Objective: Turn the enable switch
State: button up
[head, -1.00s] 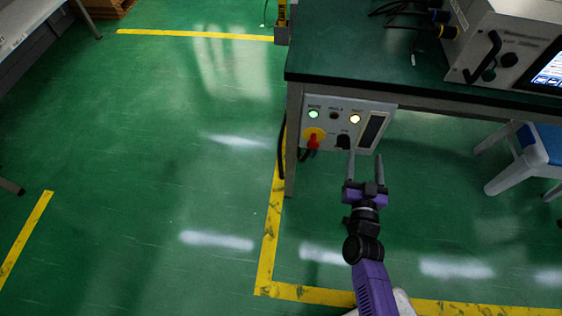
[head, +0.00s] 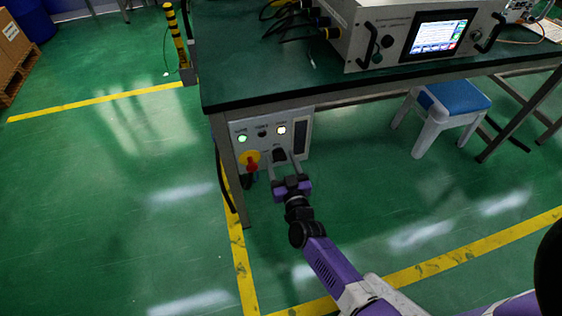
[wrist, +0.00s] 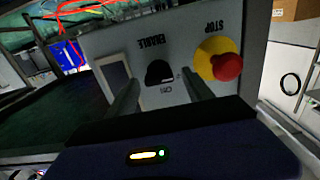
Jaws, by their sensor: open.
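The enable switch is a black rotary knob (head: 279,154) on the grey control panel (head: 301,114) under the green table. In the wrist view the knob (wrist: 159,72) appears upside down below the ENABLE label. My gripper (head: 279,161) is open, with its fingertips at the panel, one on each side of the knob. In the wrist view the knob shows in the gap between the fingers (wrist: 161,84), and I see no clear contact.
A red stop button on a yellow base (head: 251,161) sits just left of the knob. A blue-topped stool (head: 455,98) stands at right.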

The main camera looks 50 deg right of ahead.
grip_shut()
dwell(0.3)
jog(key=shift+m, duration=0.3)
jog(key=m, duration=0.2)
jog(key=shift+f+m+b, duration=0.1)
jog(key=shift+m+b, duration=0.2)
jog(key=shift+m, duration=0.1)
jog(key=m+b, duration=0.1)
jog(key=m, duration=0.3)
jog(key=shift+d+m, duration=0.15)
jog(key=shift+m, duration=0.15)
jog(key=m+b, duration=0.1)
jog(key=m, duration=0.2)
jog(key=shift+s+f+m, duration=0.1)
jog(key=shift+m, duration=0.2)
jog(key=shift+d+m+b, duration=0.1)
jog(key=shift+m+b, duration=0.5)
jog(key=shift+m, duration=1.2)
